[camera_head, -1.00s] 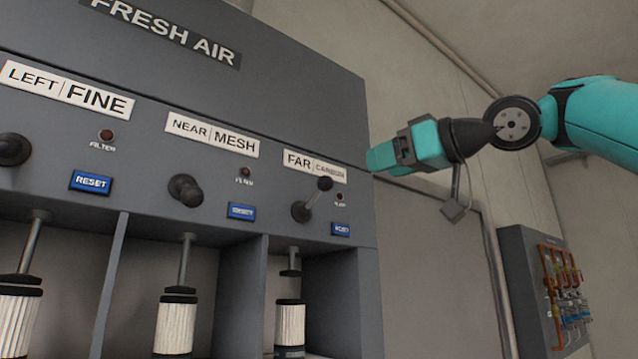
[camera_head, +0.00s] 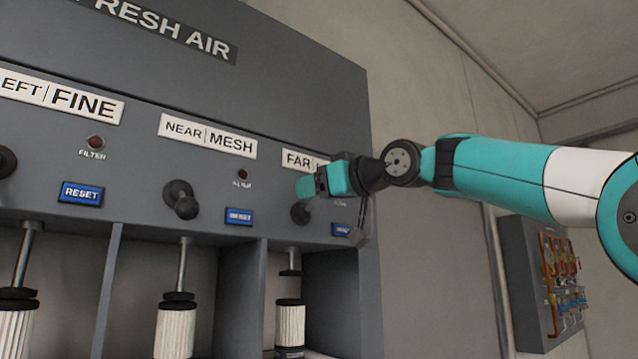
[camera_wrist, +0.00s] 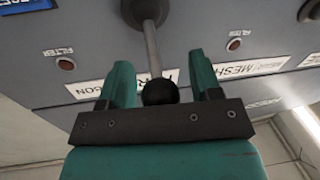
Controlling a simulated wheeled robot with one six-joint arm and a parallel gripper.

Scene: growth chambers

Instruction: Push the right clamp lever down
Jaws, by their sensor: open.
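The right clamp lever is the one under the FAR label. Its dark pivot (camera_head: 301,214) shows in the head view, but my gripper (camera_head: 312,185) covers its arm and knob. In the wrist view, which is upside down, the lever's grey rod (camera_wrist: 152,48) runs from its pivot to a black ball knob (camera_wrist: 160,92). My gripper (camera_wrist: 160,66) is open, with one teal finger on each side of the rod and knob. The knob sits deep between the fingers, close to the palm bar. Gaps show on both sides; I cannot tell whether the knob touches the palm.
The middle clamp lever (camera_head: 181,199) is left of my gripper, under the MESH label (camera_head: 207,136). Blue reset buttons (camera_head: 239,216) sit on the grey panel (camera_head: 330,110). White filters (camera_head: 290,325) stand in bays below. A grey box with pipes (camera_head: 545,280) is at right.

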